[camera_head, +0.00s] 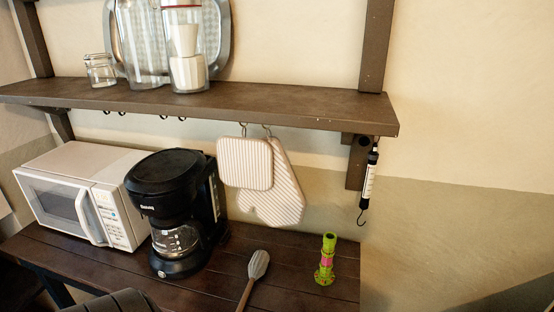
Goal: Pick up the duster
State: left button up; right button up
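An item with a pale grey head and a thin wooden handle, which looks like the duster (258,265), is at the front middle of the dark wooden table. Its head points away from me and its handle runs down to the bottom edge of the view, where its end is cut off. Nothing is seen touching its head. Neither of my grippers is in view.
A black coffee maker (170,205) and a white microwave (85,192) stand left of it. A green patterned object (326,260) stands upright to the right. A wooden shelf (290,103) hangs above, with striped potholders (245,163) below it. The table between is clear.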

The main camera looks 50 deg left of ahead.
aim_at(258, 265)
jog(key=k+j+u, duration=0.1)
jog(key=u, duration=1.45)
